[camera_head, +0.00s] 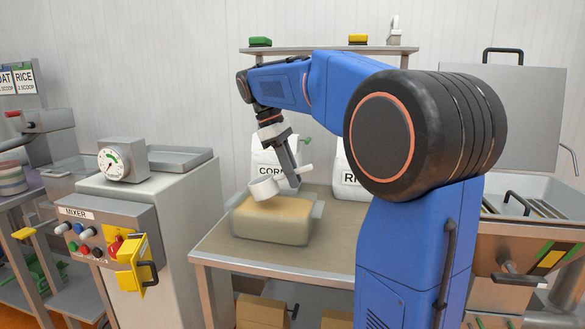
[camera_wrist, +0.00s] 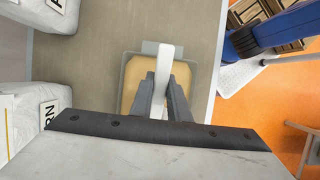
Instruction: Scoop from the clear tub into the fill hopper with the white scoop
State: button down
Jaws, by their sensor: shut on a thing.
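My gripper (camera_head: 291,174) is shut on the handle of the white scoop (camera_head: 263,189) and holds it tilted over the clear tub. The clear tub (camera_head: 272,233) stands on the table and holds a tan, grainy fill. The scoop's bowl is at the tub's upper left edge in the head view; whether it touches the fill I cannot tell. In the wrist view the scoop's handle (camera_wrist: 163,70) lies between my gripper's fingers (camera_wrist: 165,95), with the tub (camera_wrist: 205,75) below. The scoop's contents are hidden. I cannot identify the fill hopper for certain.
The table (camera_head: 225,243) carries white bags, one marked CORN (camera_head: 270,157), behind the tub. A shelf (camera_head: 330,50) hangs above.

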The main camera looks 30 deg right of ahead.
jog(key=shift+w+a+f, duration=0.25)
jog(key=shift+f, duration=1.05)
jog(key=shift+w+a+f, duration=0.2)
jog(key=shift+f, duration=1.05)
jog(key=shift+w+a+f, duration=0.25)
jog(key=shift+f, duration=1.05)
jog(key=shift+t+y, duration=0.3)
jog(key=shift+y, duration=0.1)
jog(key=shift+s+d+r, duration=0.1)
jog(key=shift+r, duration=1.45)
jog(key=shift+s+d+r, duration=0.1)
jog(key=shift+r, duration=1.45)
jog(key=shift+s+d+r+t+y, duration=0.3)
jog(key=shift+r+t+y, duration=0.1)
jog(key=shift+r+t, duration=0.1)
jog(key=shift+s+d+r+t+y, duration=0.15)
jog(key=shift+d+r+t+y, duration=0.05)
jog(key=shift+r+t+y, duration=0.3)
